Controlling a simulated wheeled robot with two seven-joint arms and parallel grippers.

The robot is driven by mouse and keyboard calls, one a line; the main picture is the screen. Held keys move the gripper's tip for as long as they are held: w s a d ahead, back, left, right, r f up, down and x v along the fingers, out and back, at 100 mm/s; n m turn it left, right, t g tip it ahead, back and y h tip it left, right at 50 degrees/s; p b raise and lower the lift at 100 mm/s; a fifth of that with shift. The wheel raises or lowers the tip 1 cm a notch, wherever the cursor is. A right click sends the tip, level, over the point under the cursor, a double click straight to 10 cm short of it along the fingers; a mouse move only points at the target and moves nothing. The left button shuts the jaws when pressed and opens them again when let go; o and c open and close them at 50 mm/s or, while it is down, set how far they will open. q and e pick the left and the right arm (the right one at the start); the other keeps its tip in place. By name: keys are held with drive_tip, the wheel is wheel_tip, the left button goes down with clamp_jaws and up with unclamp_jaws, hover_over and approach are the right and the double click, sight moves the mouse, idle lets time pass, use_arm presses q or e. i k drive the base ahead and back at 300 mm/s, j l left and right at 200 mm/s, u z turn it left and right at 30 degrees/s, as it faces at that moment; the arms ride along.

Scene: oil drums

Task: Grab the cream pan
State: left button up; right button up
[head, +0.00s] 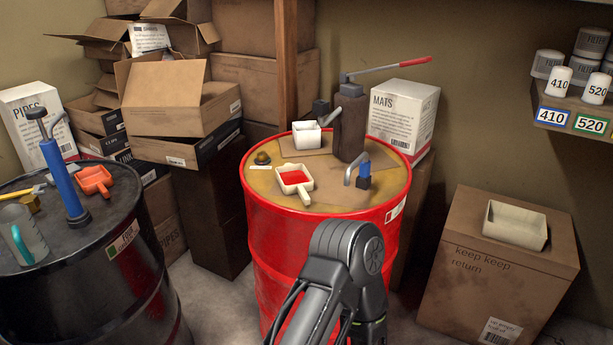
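A cream pan with a short handle and a red inside (305,195) sits on the tan top of the red drum (318,245), near its front left edge. Its handle points toward me. A white square-sided vessel (307,139) stands behind it on the same drum. A cream open tray (515,231) lies on a cardboard box at the right. I cannot tell whether the red in the pan is liquid or colouring. Part of one of my arms rises at the bottom centre in front of the red drum. Neither gripper shows.
On the red drum stand a dark pump with a red-tipped lever (351,125), a blue-bodied tap (363,178) and a small brass piece (262,158). A black drum (115,285) at left holds an orange scoop (95,181) and a blue pump (64,180). Cardboard boxes fill the back.

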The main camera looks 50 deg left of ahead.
sight(292, 179)
drive_tip(key=u, duration=1.65)
drive_tip(key=i+j, duration=0.75)
drive_tip(key=z, duration=1.75)
